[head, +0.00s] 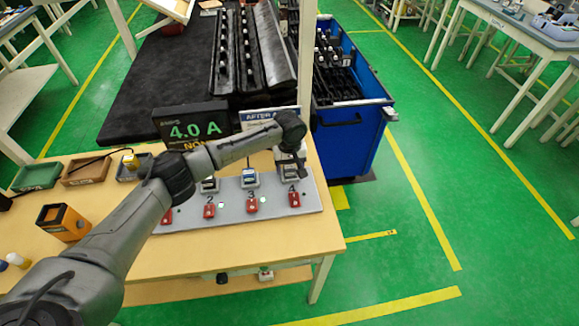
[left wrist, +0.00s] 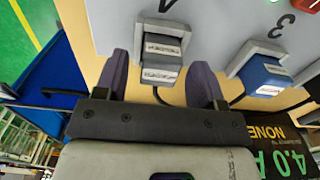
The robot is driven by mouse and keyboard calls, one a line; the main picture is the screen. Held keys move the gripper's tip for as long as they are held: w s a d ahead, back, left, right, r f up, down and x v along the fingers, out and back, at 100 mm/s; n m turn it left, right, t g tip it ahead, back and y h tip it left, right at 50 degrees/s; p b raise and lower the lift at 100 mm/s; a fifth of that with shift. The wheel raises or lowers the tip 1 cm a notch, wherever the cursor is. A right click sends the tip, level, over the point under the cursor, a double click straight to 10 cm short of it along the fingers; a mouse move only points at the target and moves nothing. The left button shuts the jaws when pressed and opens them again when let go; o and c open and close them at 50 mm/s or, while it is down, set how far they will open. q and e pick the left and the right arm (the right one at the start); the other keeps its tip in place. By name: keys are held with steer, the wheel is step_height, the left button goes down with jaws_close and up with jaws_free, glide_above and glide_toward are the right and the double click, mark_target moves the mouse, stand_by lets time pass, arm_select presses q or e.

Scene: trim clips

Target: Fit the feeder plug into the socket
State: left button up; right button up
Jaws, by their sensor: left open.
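A grey panel (head: 232,212) on the table carries numbered sockets with plugs. A dark plug with a white label (left wrist: 160,72) is at socket 4 (left wrist: 165,38) in the left wrist view. My left gripper (left wrist: 163,85) is open, with one finger on each side of this plug and gaps visible. A blue plug (left wrist: 265,78) is at socket 3, to the right; it also shows in the head view (head: 249,177). My left wrist partly hides socket 4 in the head view. I cannot tell how deep the plug sits. My right gripper is not in view.
Red switches (head: 252,206) line the panel's front. A display (head: 192,127) reading 4.0 A stands behind it. Trays (head: 88,168) and an orange-and-black box (head: 63,222) are at the table's left. A blue bin (head: 350,140) stands beyond the right end. Cables run near the plugs.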

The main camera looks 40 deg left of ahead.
mark_target(290, 167)
arm_select(q)
step_height(290, 167, up, 12)
steer(key=p, duration=0.1)
steer(key=shift+p, duration=0.35)
stand_by(0.5)
